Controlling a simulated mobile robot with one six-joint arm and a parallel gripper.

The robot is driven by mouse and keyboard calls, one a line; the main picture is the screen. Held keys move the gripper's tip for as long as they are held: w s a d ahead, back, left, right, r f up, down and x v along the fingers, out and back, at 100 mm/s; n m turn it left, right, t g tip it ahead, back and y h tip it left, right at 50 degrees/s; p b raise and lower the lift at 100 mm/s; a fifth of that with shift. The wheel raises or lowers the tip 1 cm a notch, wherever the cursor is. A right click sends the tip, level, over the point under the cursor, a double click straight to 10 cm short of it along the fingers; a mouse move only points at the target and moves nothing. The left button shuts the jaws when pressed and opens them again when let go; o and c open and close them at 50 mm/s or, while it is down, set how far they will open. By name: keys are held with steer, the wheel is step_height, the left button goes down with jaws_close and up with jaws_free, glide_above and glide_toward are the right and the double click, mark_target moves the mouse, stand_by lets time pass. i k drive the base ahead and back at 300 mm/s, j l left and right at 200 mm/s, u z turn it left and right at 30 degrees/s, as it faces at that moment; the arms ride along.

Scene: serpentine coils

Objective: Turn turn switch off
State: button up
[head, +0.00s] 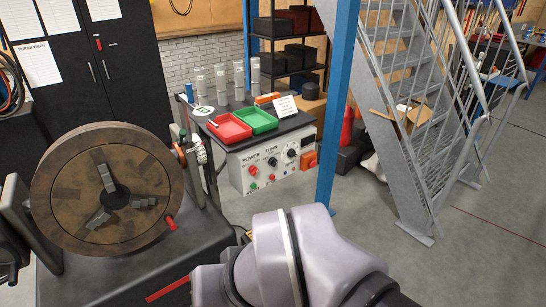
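The white control panel (262,188) is on the front of a low bench at the middle of the head view. It has the labels POWER and TURN. A red button (251,171) and a green button (253,186) are under POWER. A larger black dial (291,153) is at the panel's right. The knob's setting is too small to read. My arm crosses the bottom of the view, in front of the panel and apart from it. My gripper is out of view.
A large round chuck (75,223) on a dark machine stands at the left. Red and green trays (229,128) are on the bench top. A blue post (337,100) stands right of the panel, before metal stairs (415,150). Grey floor (480,240) is clear at right.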

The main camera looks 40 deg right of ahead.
mark_target(272, 162)
steer(key=i+l+z, duration=0.1)
steer(key=i+l, duration=0.2)
steer(key=i, duration=0.2)
steer(key=i+l, duration=0.25)
steer(key=i, duration=0.25)
steer(key=z, duration=0.05)
